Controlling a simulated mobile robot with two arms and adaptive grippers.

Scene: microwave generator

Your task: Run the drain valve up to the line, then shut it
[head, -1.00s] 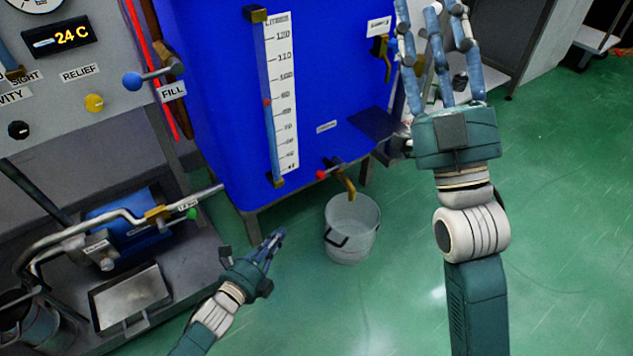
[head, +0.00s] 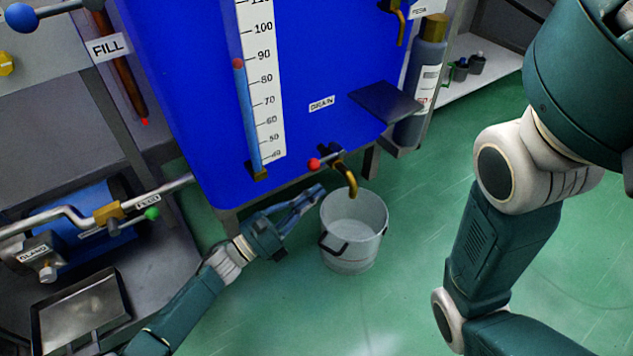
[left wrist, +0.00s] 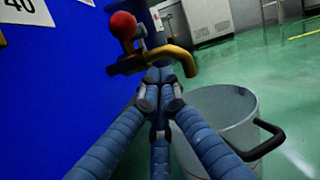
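The drain valve (head: 338,158), with a red-knobbed handle (head: 313,164) and a curved brass spout (head: 351,181), sits low on the blue tank under a DRAIN label. A pale grey bucket (head: 352,258) with black handles stands on the floor below the spout. I cannot make out a fill line or any flow. My left gripper (head: 312,197) is left of the bucket and below the valve, with its fingers extended straight and nothing between them. In the left wrist view the fingers point toward the valve (left wrist: 160,60), apart from it. My right gripper is out of view.
A dark shelf (head: 385,101) juts from the tank at right of the valve. A bench with a pipe, pump and tray (head: 82,308) stands at left.

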